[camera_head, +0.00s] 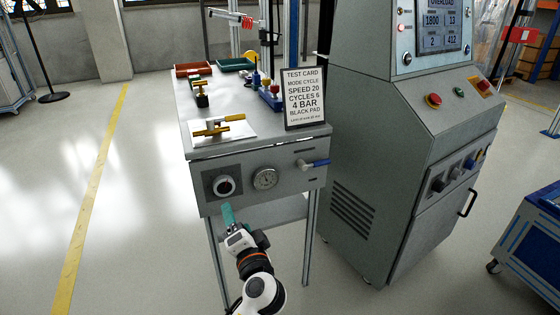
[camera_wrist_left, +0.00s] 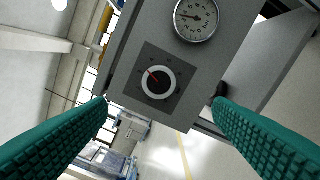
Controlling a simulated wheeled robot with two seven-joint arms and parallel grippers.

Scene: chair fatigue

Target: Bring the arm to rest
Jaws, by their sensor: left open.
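My left arm (camera_head: 256,280) reaches up from the bottom of the head view. Its gripper (camera_head: 228,214), with teal finger pads, is just below and in front of the bench's front panel. In the left wrist view the gripper (camera_wrist_left: 161,102) is open and empty, its ribbed fingers wide apart. The black dial knob (camera_wrist_left: 158,83) with a red pointer appears between the fingers, not held; it also shows in the head view (camera_head: 224,185). I cannot tell the exact gap to the panel. My right gripper is out of view.
The front panel also carries a pressure gauge (camera_head: 265,178) and a blue-handled valve (camera_head: 315,163). A test card (camera_head: 303,98) stands on the bench top. A grey control cabinet (camera_head: 375,170) stands to the right. The floor (camera_head: 140,230) to the left is clear.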

